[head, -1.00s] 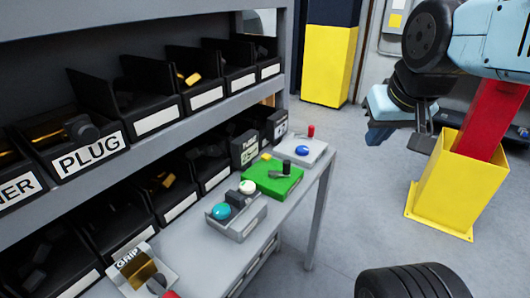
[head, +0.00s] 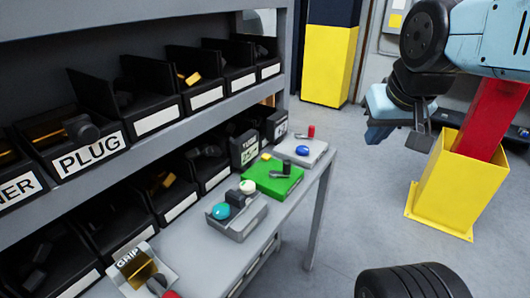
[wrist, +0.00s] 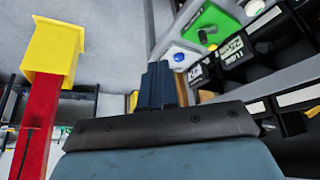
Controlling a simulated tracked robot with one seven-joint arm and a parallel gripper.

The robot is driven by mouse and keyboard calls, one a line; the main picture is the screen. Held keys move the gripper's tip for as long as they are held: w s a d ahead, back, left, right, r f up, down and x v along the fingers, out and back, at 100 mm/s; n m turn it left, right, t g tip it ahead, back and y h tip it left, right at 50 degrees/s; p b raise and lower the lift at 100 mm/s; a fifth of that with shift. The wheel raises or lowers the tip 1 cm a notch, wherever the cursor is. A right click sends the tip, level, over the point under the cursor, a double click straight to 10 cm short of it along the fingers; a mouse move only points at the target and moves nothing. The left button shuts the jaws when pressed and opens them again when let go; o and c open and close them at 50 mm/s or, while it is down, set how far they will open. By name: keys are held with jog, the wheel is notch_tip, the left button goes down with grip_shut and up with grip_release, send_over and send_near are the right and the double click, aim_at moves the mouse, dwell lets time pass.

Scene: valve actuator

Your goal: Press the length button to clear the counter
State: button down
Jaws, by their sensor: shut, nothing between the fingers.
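A grey box (head: 238,222) on the bench has a teal button (head: 221,211), a white button (head: 247,187) and a black block between them. Behind it is a green box (head: 272,177) with a black lever. A pale box (head: 303,151) with a blue button (head: 302,150) and a red cylinder stands at the bench's far end. No length label is readable on these boxes. My gripper (head: 380,137) hangs in the air right of the bench, apart from the boxes. In the wrist view its dark blue fingers (wrist: 163,84) are together and empty, with the blue button (wrist: 179,57) beyond them.
Shelves with black bins, including one labelled PLUG (head: 88,157), line the left. A GRIP holder (head: 143,272) sits on the near bench. A yellow post base (head: 455,190) with a red column stands at right. Grey floor (head: 350,205) is open between bench and post.

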jog(key=w+a+f+m+h, duration=0.1)
jog(key=w+h, duration=0.1)
jog(key=w, duration=0.6)
jog(key=m+t+y, duration=0.2)
jog(key=t+y, duration=0.1)
jog(key=y, duration=0.3)
send_over(268, 157)
notch_tip(268, 157, down, 13)
jog(key=shift+r, duration=0.25)
jog(key=shift+f, duration=0.1)
jog(key=shift+f, duration=4.3)
jog(key=shift+f, duration=0.2)
jog(key=shift+f, duration=0.2)
